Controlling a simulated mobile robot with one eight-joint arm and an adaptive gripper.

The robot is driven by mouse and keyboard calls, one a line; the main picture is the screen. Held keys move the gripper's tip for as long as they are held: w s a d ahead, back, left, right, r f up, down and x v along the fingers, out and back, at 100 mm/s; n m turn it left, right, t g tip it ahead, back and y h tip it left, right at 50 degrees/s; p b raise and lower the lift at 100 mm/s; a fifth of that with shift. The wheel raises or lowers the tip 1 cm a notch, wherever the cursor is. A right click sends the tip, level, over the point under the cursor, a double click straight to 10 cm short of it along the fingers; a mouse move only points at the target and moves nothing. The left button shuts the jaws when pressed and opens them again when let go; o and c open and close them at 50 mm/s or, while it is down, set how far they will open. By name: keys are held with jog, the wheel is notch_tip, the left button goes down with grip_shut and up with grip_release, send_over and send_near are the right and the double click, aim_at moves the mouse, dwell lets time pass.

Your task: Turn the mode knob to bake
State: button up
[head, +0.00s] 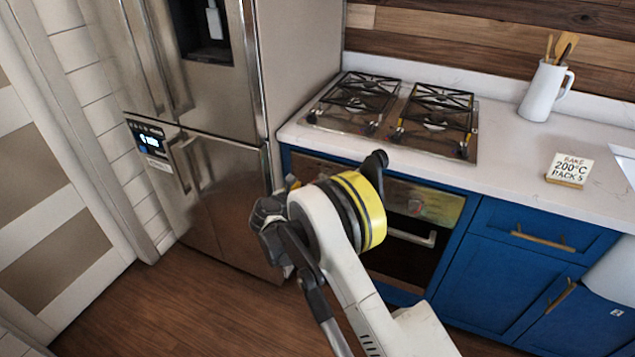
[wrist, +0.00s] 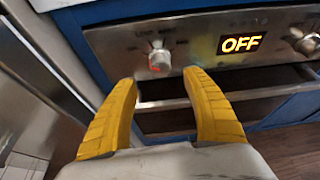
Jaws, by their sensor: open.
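The mode knob (wrist: 158,58) is a round metal knob on the left of the oven's steel control panel (wrist: 200,38) in the wrist view. A small red mark shows at its lower edge; the lettering around it is too blurred to read surely. A display (wrist: 240,43) to its right reads OFF. My gripper (wrist: 162,78) is open, its two yellow fingers apart and pointing at the panel, with the knob ahead between the fingertips and nothing held. In the head view my arm hides the knob and part of the oven (head: 405,245).
A second knob (wrist: 305,41) is at the panel's right end. The oven handle (wrist: 215,98) runs below the panel. The steel fridge (head: 215,180) stands close on the left. A card (head: 570,169) on the counter reads BAKE 200°C PACK 5. The gas hob (head: 395,112) is above.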

jog(key=b+x, duration=0.2)
jog(key=x, duration=0.6)
jog(key=shift+f+b, duration=0.15)
jog(key=shift+b, duration=0.25)
jog(key=shift+w+d+f, duration=0.1)
jog(key=shift+w+d, duration=0.15)
jog(key=shift+w, duration=0.25)
jog(key=c, duration=1.2)
